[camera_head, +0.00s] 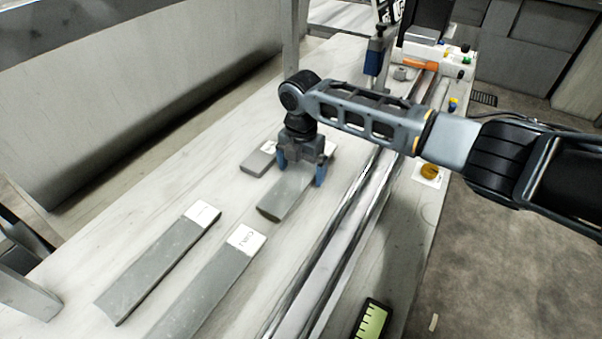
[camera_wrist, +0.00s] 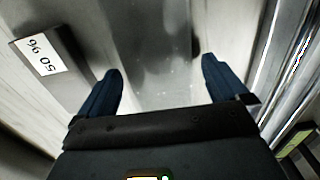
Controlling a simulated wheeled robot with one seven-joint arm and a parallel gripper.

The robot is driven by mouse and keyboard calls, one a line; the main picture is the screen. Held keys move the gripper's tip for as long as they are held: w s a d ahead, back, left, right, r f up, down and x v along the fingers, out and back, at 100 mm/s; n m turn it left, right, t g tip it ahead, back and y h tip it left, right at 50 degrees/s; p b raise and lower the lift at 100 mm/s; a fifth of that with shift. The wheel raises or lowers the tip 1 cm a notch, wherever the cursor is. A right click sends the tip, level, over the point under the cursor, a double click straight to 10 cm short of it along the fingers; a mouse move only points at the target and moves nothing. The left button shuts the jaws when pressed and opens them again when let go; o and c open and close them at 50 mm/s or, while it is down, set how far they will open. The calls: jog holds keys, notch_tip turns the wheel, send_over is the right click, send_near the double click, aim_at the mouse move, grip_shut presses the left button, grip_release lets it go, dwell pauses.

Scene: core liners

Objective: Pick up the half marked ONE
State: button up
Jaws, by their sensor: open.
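My gripper (camera_head: 300,176) is open, pointing down over a short grey core half (camera_head: 283,202). Its blue fingers are on either side of that half, and nothing shows clamped. A white label end shows just past the gripper, its writing unreadable. In the wrist view the grey half (camera_wrist: 158,45) runs between the fingertips (camera_wrist: 160,68). Two longer grey halves lie nearer: the left one (camera_head: 158,268) has a white label with faint writing, and the right one (camera_head: 208,290) has a label too small to read surely. I cannot tell which half is marked ONE.
A small grey block (camera_head: 257,163) with a white label lies left of my gripper; its label (camera_wrist: 38,55) carries digits in the wrist view. Shiny metal rails (camera_head: 340,240) run along the right of the pale table.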

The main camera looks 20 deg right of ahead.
jog(key=shift+f, duration=0.15)
jog(key=c, duration=1.6)
jog(key=shift+c, duration=0.7)
